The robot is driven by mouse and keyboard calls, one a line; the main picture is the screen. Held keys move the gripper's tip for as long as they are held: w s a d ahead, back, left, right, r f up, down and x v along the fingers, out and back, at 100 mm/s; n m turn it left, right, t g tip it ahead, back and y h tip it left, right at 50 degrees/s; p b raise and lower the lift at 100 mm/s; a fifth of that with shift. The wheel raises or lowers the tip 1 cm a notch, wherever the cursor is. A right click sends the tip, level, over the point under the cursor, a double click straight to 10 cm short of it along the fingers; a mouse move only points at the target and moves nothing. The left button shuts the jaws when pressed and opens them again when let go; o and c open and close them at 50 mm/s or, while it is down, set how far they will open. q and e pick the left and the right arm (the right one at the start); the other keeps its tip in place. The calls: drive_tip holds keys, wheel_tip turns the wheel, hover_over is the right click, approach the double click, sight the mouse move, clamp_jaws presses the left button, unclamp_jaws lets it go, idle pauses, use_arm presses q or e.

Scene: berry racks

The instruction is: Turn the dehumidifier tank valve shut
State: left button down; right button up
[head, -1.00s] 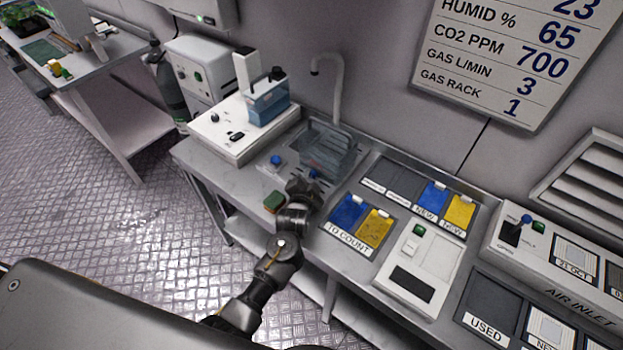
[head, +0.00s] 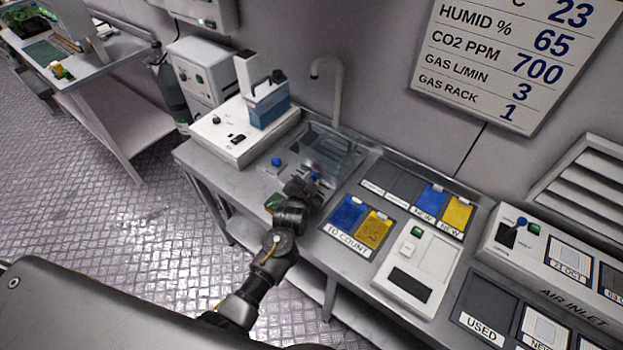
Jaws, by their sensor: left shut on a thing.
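A clear box-shaped tank (head: 332,150) stands in the sink area at the back of the steel bench. A small blue knob (head: 314,175) shows low at its front, right at my left gripper's tips. I take it to be the tank valve; its turn angle cannot be made out. My left gripper (head: 310,181) points down at the bench and is shut on this blue knob, which its dark fingers partly hide. A second blue knob (head: 276,161) stands free to the left. My right gripper is not in view.
A white machine (head: 225,135) with a blue-filled container (head: 268,102) stands at the left. A tap (head: 336,90) rises behind the sink. A green sponge (head: 273,202) lies beside my wrist. Blue and yellow packets (head: 348,212) and a white device (head: 418,268) lie right.

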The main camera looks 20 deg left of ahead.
use_arm(q)
drive_tip(key=shift+a+r+n+g+h+p, duration=0.15)
drive_tip(key=shift+r+n+g+h+p, duration=0.2)
drive_tip(key=shift+n+p, duration=0.35)
drive_tip(key=shift+a+n+g+h+p, duration=0.1)
drive_tip(key=shift+n+g+h+p, duration=0.25)
drive_tip(key=shift+n+h+p, duration=0.5)
drive_tip(key=n+h+p, duration=0.1)
drive_tip(key=n+g+h+p, duration=0.1)
drive_tip(key=shift+w+a+n+p, duration=0.15)
drive_tip(key=shift+a+n+p, duration=0.1)
drive_tip(key=shift+p, duration=0.05)
drive_tip(key=shift+w+a+f+n+g+h+p, duration=0.15)
drive_tip(key=shift+n+g+h+p, duration=0.25)
drive_tip(key=shift+n+h, duration=0.55)
drive_tip(key=shift+a+f+n+g+h, duration=0.1)
drive_tip(key=shift+n+g+h, duration=0.2)
drive_tip(key=shift+n+h, duration=0.7)
drive_tip(key=c, duration=1.5)
unclamp_jaws()
